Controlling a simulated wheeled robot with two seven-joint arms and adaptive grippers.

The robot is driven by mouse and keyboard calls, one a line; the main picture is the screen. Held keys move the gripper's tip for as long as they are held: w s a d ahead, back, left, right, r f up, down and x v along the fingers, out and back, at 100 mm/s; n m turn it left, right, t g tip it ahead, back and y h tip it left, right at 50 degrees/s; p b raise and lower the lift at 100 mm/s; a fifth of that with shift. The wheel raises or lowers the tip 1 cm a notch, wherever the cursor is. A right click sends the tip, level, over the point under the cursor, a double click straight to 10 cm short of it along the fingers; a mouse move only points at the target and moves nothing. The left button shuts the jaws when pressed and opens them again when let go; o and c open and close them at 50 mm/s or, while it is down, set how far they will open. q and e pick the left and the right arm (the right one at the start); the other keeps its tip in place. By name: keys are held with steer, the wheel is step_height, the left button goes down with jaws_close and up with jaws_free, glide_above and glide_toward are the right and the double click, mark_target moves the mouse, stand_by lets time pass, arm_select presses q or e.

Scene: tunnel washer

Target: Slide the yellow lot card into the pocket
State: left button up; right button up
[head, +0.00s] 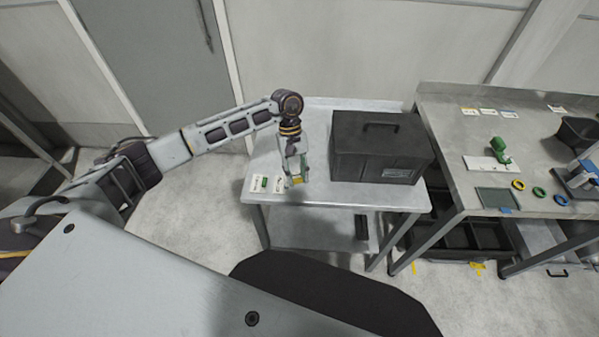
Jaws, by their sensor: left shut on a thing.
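My left gripper (294,177) points down over the left part of the small metal table, fingers shut on a small yellow piece (298,181), which looks like the yellow lot card. The fingers hide much of it, and I cannot tell whether it touches the tabletop. A white card with a green patch (258,184) lies left of the gripper, with another small white card (279,186) beside it. A dark lidded box (380,146) stands to the right, apart from the gripper. A pale label or pocket (396,173) is on its front; I cannot tell which. My right gripper is out of view.
The small metal table (330,195) has a lower shelf. A metal workbench (450,150) on the right bears a green tool (500,150), a flat tray (498,198), coloured rings and a dark bin (578,134). Dark crates (470,237) sit below it.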

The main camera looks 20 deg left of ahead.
mark_target(286, 183)
arm_select(q)
steer(key=m, duration=0.1)
steer(key=a+m+y, duration=0.1)
steer(key=m, duration=0.1)
steer(key=shift+s+a+f+m+g, duration=0.15)
steer(key=shift+s+f+m+g, duration=0.05)
steer(key=shift+m+g, duration=0.1)
steer(key=shift+s+a+f+m+y, duration=0.1)
steer(key=shift+a+m+y, duration=0.3)
steer(key=shift+m, duration=0.45)
steer(key=shift+s+a+f+m+y, duration=0.1)
steer(key=shift+a+m+y, duration=0.3)
steer(key=shift+m, duration=0.45)
steer(key=shift+r, duration=0.1)
steer(key=shift+a, duration=0.15)
